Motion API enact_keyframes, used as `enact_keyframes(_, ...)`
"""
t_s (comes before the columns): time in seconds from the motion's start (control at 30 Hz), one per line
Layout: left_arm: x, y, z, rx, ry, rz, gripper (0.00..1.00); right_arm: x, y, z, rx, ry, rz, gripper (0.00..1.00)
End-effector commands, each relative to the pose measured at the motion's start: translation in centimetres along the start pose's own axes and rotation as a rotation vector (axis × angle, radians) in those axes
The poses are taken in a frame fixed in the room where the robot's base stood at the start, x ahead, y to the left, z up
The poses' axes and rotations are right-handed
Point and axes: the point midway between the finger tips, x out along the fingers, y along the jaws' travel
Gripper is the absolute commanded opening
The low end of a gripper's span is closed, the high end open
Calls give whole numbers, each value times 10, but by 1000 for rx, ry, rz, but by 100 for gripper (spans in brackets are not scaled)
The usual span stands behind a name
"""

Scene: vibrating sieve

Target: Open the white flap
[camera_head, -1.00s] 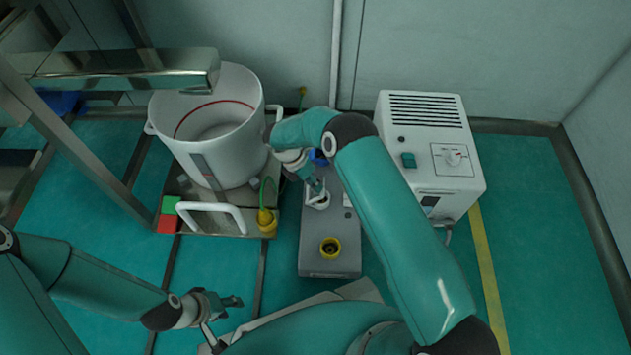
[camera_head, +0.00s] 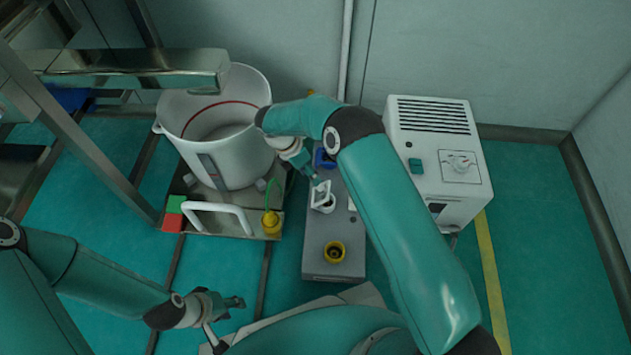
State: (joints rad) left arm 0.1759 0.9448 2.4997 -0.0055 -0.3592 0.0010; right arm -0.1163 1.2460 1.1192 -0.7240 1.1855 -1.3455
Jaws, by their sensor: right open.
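The white flap (camera_head: 321,188) is a small white piece on top of the grey box (camera_head: 318,258). It stands tilted up beside a round white-rimmed opening (camera_head: 326,206). My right gripper (camera_head: 314,180) is open, just behind the flap, with its fingers pointing down at its upper edge. I cannot tell whether they touch it. My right arm hides part of the box's right side. My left gripper (camera_head: 232,302) is empty at the lower left, away from the box, and its fingers look apart.
A large white pot (camera_head: 212,160) stands on a metal cart with a white handle (camera_head: 218,210) left of the box. A white machine with a dial (camera_head: 440,200) stands to the right. A yellow-ringed socket (camera_head: 335,252) and a blue part (camera_head: 324,158) are on the box.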

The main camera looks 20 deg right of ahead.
Motion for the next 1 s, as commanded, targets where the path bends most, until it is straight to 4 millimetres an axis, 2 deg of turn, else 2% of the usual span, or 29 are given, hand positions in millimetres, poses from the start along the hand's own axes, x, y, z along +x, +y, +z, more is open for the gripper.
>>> enact_keyframes(0.1,0,0,0,0,0,0,40,-23,1,0,0,1,4,51)
enact_keyframes(0.33,0,0,0,0,0,0,40,-46,0,-1,0,1,1,51)
enact_keyframes(0.87,0,0,0,0,0,0,40,-48,0,0,0,1,0,51)
enact_keyframes(1.0,-2,1,0,0,0,0,40,-44,-4,11,21,9,-8,51)
